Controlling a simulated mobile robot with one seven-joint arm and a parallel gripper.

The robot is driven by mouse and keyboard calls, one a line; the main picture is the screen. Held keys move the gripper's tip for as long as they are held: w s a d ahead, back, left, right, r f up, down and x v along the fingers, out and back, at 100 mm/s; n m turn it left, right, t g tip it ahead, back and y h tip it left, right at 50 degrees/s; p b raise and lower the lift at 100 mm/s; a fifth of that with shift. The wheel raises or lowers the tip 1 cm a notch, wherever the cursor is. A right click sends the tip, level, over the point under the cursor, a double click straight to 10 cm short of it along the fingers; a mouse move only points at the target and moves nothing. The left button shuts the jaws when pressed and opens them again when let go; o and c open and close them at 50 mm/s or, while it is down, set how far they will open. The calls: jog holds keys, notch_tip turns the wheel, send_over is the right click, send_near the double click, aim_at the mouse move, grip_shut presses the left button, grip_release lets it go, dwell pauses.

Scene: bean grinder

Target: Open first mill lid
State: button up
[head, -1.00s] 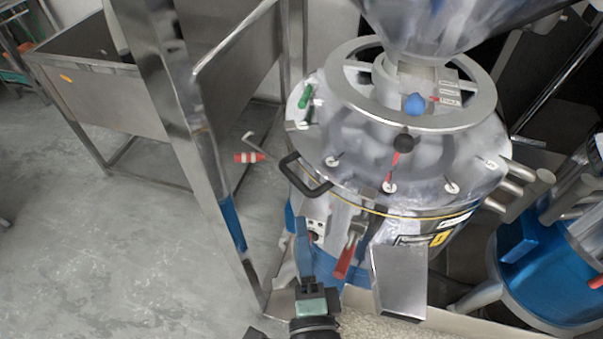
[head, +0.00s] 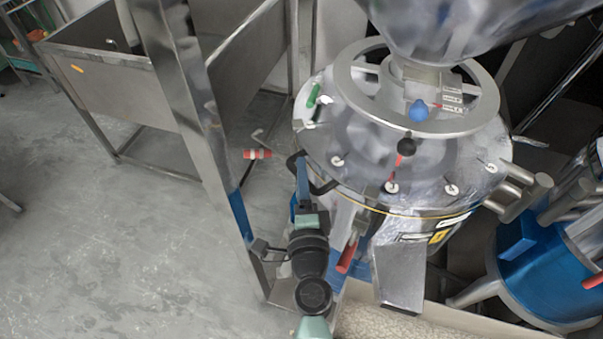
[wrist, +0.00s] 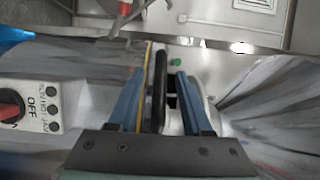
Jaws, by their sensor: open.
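The first mill (head: 400,165) is a silver round machine with a shiny metal lid and a ring-shaped collar on top. A black loop handle (head: 322,187) sticks out at the lid's left front edge. My gripper (head: 303,160) is at this handle and covers part of it in the head view. In the wrist view the handle (wrist: 159,85) is a dark bar between the two blue fingers of my gripper (wrist: 162,62). The fingers are apart, one on each side of it. I cannot tell whether either touches it.
A red-handled lever (head: 347,256) and a metal chute (head: 400,275) are on the mill's front. A red-and-white handle (head: 257,154) is left of it. A switch box (wrist: 30,105) shows in the wrist view. A steel post (head: 190,110) stands left; a second machine (head: 545,260) stands right.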

jog(key=shift+w, duration=0.2)
jog(key=shift+c, duration=0.2)
grip_shut()
dwell(1.2)
